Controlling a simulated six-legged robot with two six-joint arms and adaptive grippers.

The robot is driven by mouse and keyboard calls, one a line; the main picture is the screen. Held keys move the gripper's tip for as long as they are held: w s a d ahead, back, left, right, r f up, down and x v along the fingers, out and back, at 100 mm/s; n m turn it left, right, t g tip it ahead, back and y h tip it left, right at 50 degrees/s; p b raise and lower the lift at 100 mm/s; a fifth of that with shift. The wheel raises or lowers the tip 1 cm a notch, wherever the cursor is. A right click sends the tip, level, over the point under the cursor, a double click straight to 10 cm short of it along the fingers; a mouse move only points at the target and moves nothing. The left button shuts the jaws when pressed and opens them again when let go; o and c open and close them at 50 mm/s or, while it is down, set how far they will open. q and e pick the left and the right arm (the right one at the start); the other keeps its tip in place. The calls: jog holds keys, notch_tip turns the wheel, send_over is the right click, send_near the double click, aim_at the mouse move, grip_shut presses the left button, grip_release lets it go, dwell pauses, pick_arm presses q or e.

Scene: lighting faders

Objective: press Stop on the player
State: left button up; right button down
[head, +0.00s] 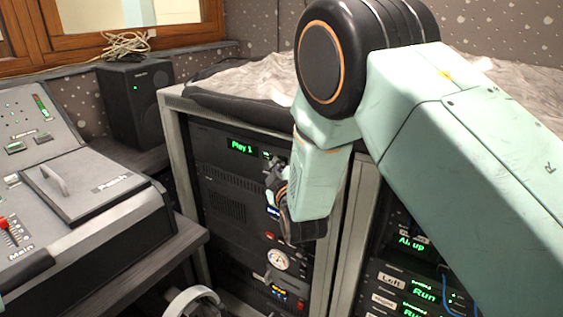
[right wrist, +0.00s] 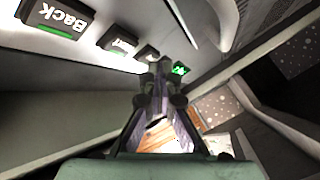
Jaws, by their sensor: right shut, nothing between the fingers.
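The player (head: 216,151) is the top unit in the left rack, with a green display reading "Play 1" (head: 242,147). My right gripper (head: 274,177) is shut and empty, in front of the right part of the player; my arm hides much of that area. In the right wrist view its fingertips (right wrist: 159,77) are together near a row of buttons. That row has a large Back button (right wrist: 62,17), two smaller dark ones and a green-lit button (right wrist: 180,70) just beyond the fingertips. I cannot tell which is Stop or whether the fingers touch one.
Below the player are more rack units with a round gauge (head: 278,259). A second rack on the right shows green "Run" displays (head: 424,293). A lighting desk (head: 90,190) stands left, and a black speaker (head: 137,105) behind it.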

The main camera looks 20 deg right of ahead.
jog(key=shift+w+d, duration=0.15)
dwell(0.6)
jog(key=shift+w+d+r, duration=0.15)
jog(key=shift+w+r, duration=0.05)
jog(key=shift+r, duration=0.25)
dwell(0.5)
jog(key=shift+s+a+f+p, duration=0.15)
jog(key=shift+s+a+p, duration=0.1)
jog(key=shift+p, duration=0.05)
jog(key=shift+s+a+f, duration=0.1)
jog(key=shift+s+a, duration=0.05)
jog(key=shift+s+a+f+p, duration=0.1)
jog(key=shift+s+a+p, duration=0.4)
jog(key=shift+s+a, duration=0.4)
jog(key=shift+s+a+f+p, duration=0.1)
jog(key=shift+s+a+p, duration=0.5)
jog(key=shift+a, duration=0.5)
